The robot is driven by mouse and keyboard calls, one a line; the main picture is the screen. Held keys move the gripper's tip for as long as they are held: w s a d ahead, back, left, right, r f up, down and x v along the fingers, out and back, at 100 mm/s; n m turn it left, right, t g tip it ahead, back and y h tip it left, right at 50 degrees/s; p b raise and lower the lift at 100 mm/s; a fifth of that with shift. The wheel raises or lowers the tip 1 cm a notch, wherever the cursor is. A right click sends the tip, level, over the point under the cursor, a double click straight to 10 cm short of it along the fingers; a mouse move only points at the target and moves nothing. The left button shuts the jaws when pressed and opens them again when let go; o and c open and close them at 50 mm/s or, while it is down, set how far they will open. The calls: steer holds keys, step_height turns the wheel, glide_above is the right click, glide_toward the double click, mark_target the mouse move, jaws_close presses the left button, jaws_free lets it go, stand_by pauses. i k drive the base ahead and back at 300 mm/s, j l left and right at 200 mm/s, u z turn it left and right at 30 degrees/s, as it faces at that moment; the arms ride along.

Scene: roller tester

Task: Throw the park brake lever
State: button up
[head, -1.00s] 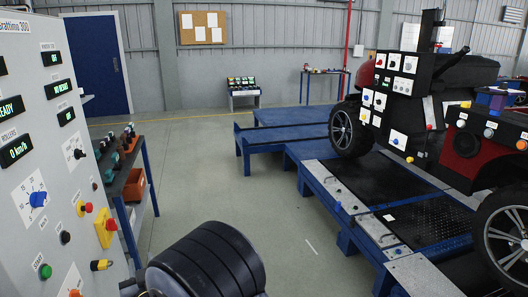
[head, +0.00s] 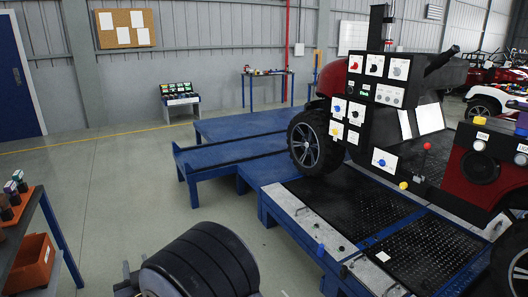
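A lever with a red ball knob (head: 427,147) on a dark stalk stands upright beside the black control panel (head: 365,110) of the red vehicle (head: 332,76), right of the middle in the head view. No readable label tells whether it is the park brake lever. A yellow knob (head: 403,185) sits low near the panel's bottom edge, and a blue knob (head: 380,162) is on a white plate just above it. My gripper is not in view. Only a dark, ribbed cylindrical part of my arm shows at the bottom, well away from the vehicle.
The vehicle stands on a blue platform (head: 222,125) with black ribbed plates (head: 345,215). A rack with an orange bin (head: 30,262) is at the lower left. Open grey floor (head: 110,190) lies between them. A small stand (head: 180,103) is by the back wall.

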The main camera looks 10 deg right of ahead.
mark_target(427, 146)
steer(key=i+z, duration=0.3)
steer(key=i, duration=0.25)
steer(key=i+j+z, duration=0.15)
steer(key=i+z, duration=0.15)
steer(key=i, duration=0.25)
steer(key=i+j+z, duration=0.3)
steer(key=i, duration=0.2)
steer(key=i+z, duration=0.2)
steer(key=z, duration=0.25)
steer(key=i+j+z, duration=0.15)
steer(key=z, duration=0.35)
steer(key=i+j+z, duration=0.15)
steer(key=z, duration=0.3)
steer(key=i+j+z, duration=0.1)
steer(key=j+z, duration=0.15)
steer(key=z, duration=0.25)
steer(key=i+j+z, duration=0.15)
steer(key=z, duration=0.2)
steer(key=i+j+z, duration=0.1)
steer(key=j+z, duration=0.2)
